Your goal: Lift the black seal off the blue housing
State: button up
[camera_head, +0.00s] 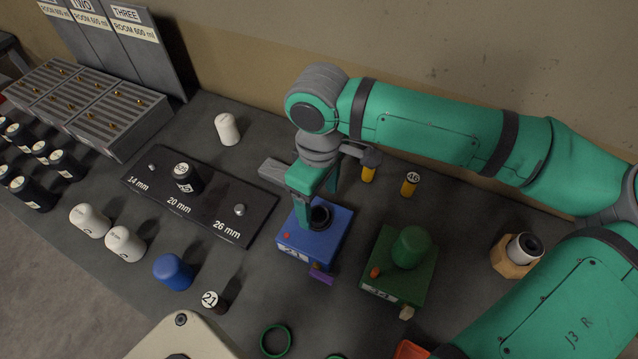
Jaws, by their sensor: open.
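The blue housing (311,240) is a squarish block on the dark bench, with a number label, a red button and a purple tab on its near side. The black seal (321,217) is a dark ring on top of it. My gripper (317,207) is open and points down at the housing's top, right by the seal. One green finger hides part of the seal's left side. I cannot tell whether the fingers touch the seal or how deep they reach around it.
A green housing (393,272) with a green cap stands close to the right. Yellow vials (409,186) stand behind it. A black plate (215,212) marked in millimetres lies left. A green ring (276,341) lies in front, and a blue cap (172,271) stands front left.

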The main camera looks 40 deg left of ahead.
aim_at(319, 219)
jog(key=shift+f, duration=2.5)
jog(key=c, duration=1.1)
